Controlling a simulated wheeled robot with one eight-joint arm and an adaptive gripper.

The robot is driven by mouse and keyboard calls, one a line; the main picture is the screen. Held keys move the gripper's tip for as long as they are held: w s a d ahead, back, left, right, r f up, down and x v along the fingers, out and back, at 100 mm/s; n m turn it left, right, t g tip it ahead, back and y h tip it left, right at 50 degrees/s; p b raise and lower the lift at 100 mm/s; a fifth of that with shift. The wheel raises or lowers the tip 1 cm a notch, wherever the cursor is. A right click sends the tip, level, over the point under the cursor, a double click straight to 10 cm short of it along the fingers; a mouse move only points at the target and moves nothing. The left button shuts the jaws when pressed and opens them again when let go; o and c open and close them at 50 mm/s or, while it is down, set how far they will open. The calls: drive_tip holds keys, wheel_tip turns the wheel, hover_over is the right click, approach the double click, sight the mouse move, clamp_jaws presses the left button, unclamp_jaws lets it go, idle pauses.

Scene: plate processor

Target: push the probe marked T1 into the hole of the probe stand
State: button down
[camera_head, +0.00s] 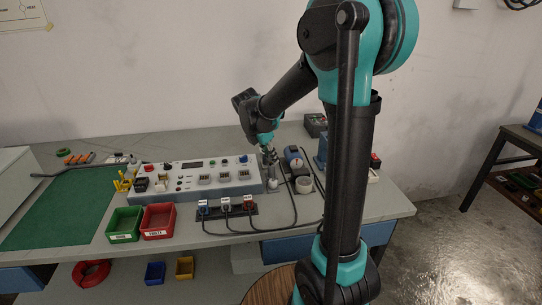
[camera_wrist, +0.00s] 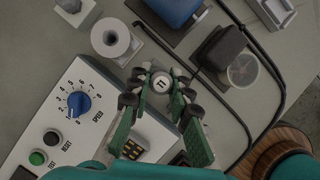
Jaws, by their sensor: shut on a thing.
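The probe marked T1 (camera_wrist: 162,83) shows its round white top between my fingers in the wrist view. My gripper (camera_wrist: 160,92) is shut on it, with dark finger pads at both sides of the cap. In the head view my gripper (camera_head: 269,158) is low at the right end of the control box, and a small pale piece (camera_head: 272,184) shows below it. I cannot tell whether that piece is part of the probe or of the stand. The hole of the probe stand is not clearly visible, and the probe's lower end is hidden from the wrist camera.
The control box (camera_head: 190,185) is close beside my gripper; its blue speed knob (camera_wrist: 79,103) shows in the wrist view. A white spool (camera_wrist: 110,37) and a blue device (camera_head: 293,155) stand nearby. Black cables cross the bench. Red (camera_head: 158,221) and green bins are at the front.

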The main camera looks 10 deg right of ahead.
drive_tip(key=c, duration=1.3)
unclamp_jaws()
